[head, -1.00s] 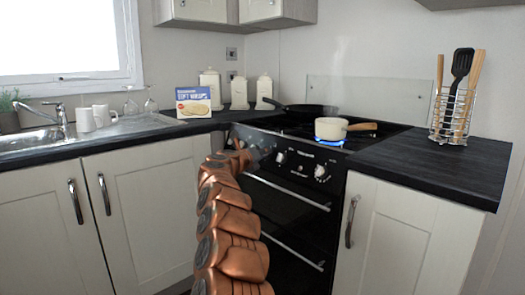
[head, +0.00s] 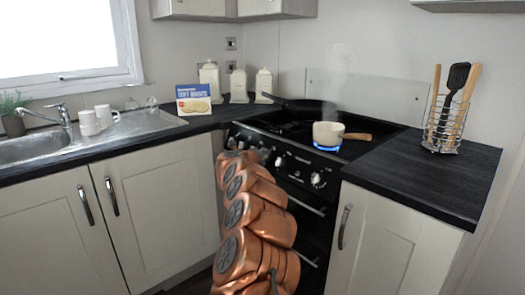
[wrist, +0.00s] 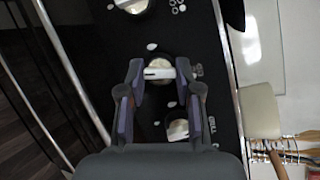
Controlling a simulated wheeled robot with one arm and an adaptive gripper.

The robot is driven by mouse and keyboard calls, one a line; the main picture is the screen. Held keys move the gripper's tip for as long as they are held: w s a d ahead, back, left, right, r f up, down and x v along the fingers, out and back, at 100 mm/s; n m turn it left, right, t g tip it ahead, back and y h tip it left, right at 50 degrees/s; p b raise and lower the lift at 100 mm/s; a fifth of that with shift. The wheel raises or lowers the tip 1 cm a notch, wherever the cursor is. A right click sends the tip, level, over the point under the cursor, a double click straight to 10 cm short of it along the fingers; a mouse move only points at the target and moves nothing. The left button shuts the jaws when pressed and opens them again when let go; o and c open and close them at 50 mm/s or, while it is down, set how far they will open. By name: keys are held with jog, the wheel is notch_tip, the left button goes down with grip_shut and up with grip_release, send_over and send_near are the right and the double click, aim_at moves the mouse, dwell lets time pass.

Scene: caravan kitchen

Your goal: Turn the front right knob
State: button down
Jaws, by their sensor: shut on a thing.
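In the wrist view, a round knob (wrist: 158,63) with a pale bar across it sits between the fingertips of my gripper (wrist: 160,70). The fingers close on it from both sides. A second knob (wrist: 178,130) is lower in that view and a third knob (wrist: 135,5) is at its top edge. In the head view, one knob (head: 316,180) shows at the right of the cooker's front panel and another knob (head: 278,162) to its left, close to my arm's end. My arm hides part of the panel and the grip there.
A cream saucepan (head: 327,134) stands over a lit blue flame, its handle pointing right. A black frying pan (head: 295,103) is behind it. A wire utensil rack (head: 445,130) stands on the right worktop (head: 430,178). Oven handles run below the panel.

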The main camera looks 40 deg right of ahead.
jog(key=shift+p, duration=0.35)
dwell(0.3)
jog(key=c, duration=0.8)
grip_release()
jog(key=shift+v, duration=6)
jog(key=shift+s+r, duration=0.1)
